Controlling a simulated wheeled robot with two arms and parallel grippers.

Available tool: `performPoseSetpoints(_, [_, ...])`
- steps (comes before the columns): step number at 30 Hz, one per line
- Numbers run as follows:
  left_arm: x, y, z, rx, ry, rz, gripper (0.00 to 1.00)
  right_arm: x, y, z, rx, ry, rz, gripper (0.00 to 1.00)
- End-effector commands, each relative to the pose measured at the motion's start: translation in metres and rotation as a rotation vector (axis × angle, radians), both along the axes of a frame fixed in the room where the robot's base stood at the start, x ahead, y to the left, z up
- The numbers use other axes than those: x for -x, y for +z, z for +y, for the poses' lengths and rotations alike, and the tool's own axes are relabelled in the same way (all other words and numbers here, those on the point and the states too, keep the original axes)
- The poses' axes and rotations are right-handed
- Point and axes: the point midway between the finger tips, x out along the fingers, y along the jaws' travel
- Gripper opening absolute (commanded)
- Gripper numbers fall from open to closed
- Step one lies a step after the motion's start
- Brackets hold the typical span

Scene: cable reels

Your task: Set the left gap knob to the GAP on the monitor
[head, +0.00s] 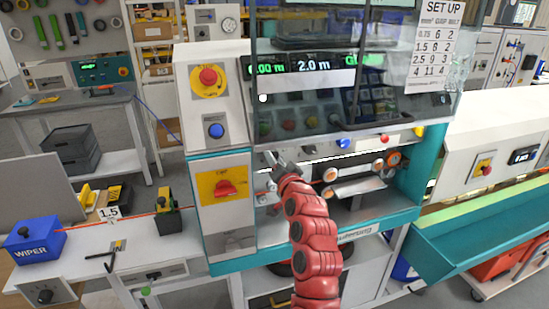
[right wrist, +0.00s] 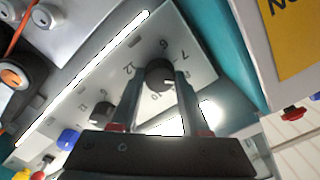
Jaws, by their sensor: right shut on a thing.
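The left gap knob (right wrist: 159,72) is a dark round knob on a pale dial plate (right wrist: 198,66) with numbers, 7, 9, 10 and 12 among them. A small white mark shows on its lower right in the right wrist view. My right gripper (right wrist: 158,88) is shut on this knob, one finger on each side. In the head view the right gripper (head: 273,166) reaches into the machine below the monitor, and the knob is hidden there. The monitor (head: 305,64) reads 0.00 m and 2.0 m; the green text at its right is partly hidden and unclear. My left gripper is not in view.
A second dark knob (right wrist: 102,115) is beside the dial. Orange-ended rollers (head: 352,173) lie to the right of my arm. A red rotary switch (head: 225,188) on yellow is on the cabinet to the left. A SET UP chart (head: 440,45) hangs upper right.

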Motion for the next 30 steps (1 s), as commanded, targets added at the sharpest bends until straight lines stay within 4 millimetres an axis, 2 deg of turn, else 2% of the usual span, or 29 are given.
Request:
performPoseSetpoints(17, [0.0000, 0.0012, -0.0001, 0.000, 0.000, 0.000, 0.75, 0.0000, -0.0004, -0.0003, -0.030, -0.001, 0.011, 0.00])
performPoseSetpoints(18, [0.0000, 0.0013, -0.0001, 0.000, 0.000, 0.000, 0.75, 0.0000, -0.0004, -0.0003, -0.030, -0.001, 0.011, 0.51])
performPoseSetpoints(21, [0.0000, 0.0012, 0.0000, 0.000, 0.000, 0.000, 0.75, 0.0000, -0.0004, -0.0003, -0.030, 0.000, 0.010, 0.69])
performPoseSetpoints(23, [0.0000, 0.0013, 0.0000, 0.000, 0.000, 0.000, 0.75, 0.0000, -0.0002, -0.0002, -0.030, 0.000, 0.010, 0.76])
performPoseSetpoints(30, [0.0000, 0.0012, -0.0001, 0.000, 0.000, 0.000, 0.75, 0.0001, -0.0001, -0.0003, -0.030, 0.000, 0.010, 0.76])
